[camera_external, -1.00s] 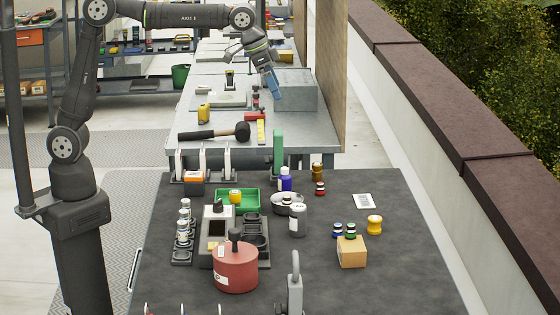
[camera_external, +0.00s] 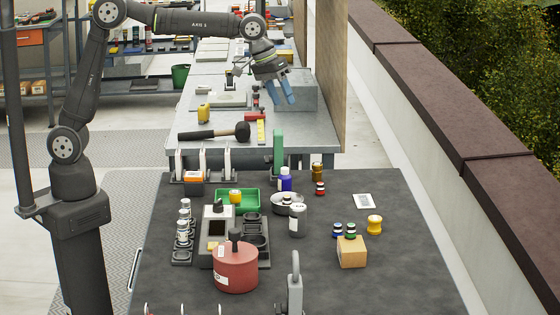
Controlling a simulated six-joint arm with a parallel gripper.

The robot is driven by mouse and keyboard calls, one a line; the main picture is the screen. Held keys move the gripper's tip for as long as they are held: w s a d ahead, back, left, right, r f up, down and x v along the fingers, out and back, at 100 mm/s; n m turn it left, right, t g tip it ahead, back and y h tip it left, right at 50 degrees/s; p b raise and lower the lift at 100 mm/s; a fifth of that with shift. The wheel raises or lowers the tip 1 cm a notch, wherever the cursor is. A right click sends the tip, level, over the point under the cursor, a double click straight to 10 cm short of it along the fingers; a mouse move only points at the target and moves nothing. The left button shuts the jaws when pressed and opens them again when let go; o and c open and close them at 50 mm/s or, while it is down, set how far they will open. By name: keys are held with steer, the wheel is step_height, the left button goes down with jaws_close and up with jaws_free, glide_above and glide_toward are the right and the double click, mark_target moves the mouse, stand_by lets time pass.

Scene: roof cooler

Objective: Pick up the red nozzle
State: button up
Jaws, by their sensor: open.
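A small red piece with a dark top (camera_external: 320,188) stands on the dark table right of a purple bottle; it looks like the red nozzle, though it is too small to be sure. Similar small blue (camera_external: 338,229) and green (camera_external: 350,231) pieces are at a wooden block (camera_external: 352,254). My gripper (camera_external: 283,95) has blue fingers pointing down. It is open and empty, in the air, and appears in front of a grey box on the far bench, well above and behind the red piece in the picture.
A brown-yellow jar (camera_external: 317,171) stands just behind the red piece. A purple bottle (camera_external: 285,181), a round metal dish (camera_external: 281,207) and a white jar (camera_external: 297,220) stand to its left. A white card (camera_external: 364,201) and a yellow piece (camera_external: 374,225) are to the right. The table's right front is clear.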

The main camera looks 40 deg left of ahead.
step_height(320, 180, down, 4)
steer(key=w+n, duration=0.3)
steer(key=n, duration=0.6)
steer(key=n+g, duration=0.2)
steer(key=n, duration=1.1)
glide_toward(320, 183)
steer(key=shift+h, duration=0.3)
steer(key=x, duration=0.4)
steer(key=shift+s+a+f, duration=0.25)
steer(key=shift+a+f, duration=0.05)
steer(key=shift+w+x, duration=0.15)
steer(key=shift+x, duration=1.3)
steer(key=shift+w+x, duration=0.15)
steer(key=shift+x, duration=1.3)
jaws_close()
